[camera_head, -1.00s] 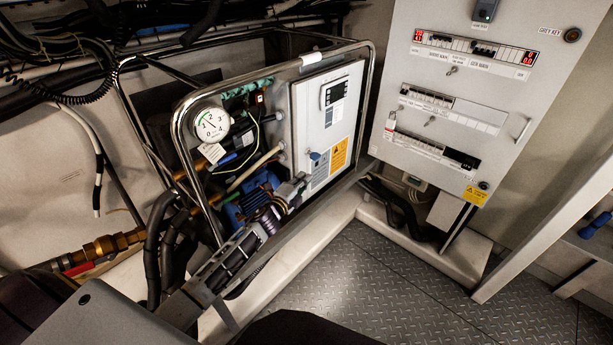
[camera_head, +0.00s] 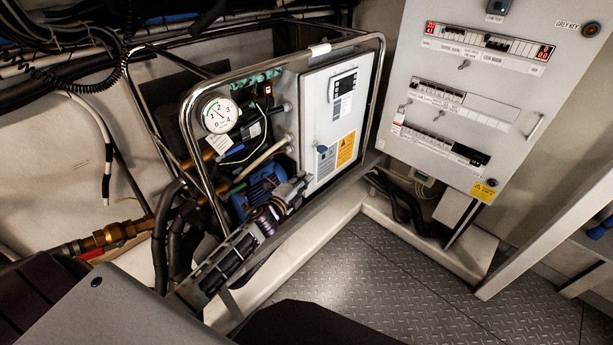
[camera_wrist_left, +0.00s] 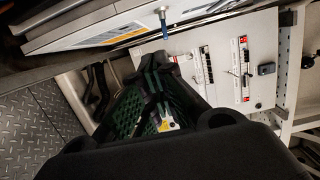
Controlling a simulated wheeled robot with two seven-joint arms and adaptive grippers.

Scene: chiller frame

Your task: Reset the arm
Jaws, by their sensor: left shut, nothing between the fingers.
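My left gripper (camera_head: 301,182) shows in the head view at the end of my arm, which comes in from the lower left. It is in front of the chiller frame (camera_head: 345,48), close to the lower left part of the white control box (camera_head: 318,104). In the left wrist view the gripper (camera_wrist_left: 160,72) has dark fingers with green inner parts, shut and empty. My right gripper is not in view.
A pressure gauge (camera_head: 219,115), hoses and a blue pump (camera_head: 262,186) sit in the tubular frame, close to my left arm. A grey breaker panel (camera_head: 470,95) stands at the right. The chequered metal floor (camera_head: 370,275) is clear.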

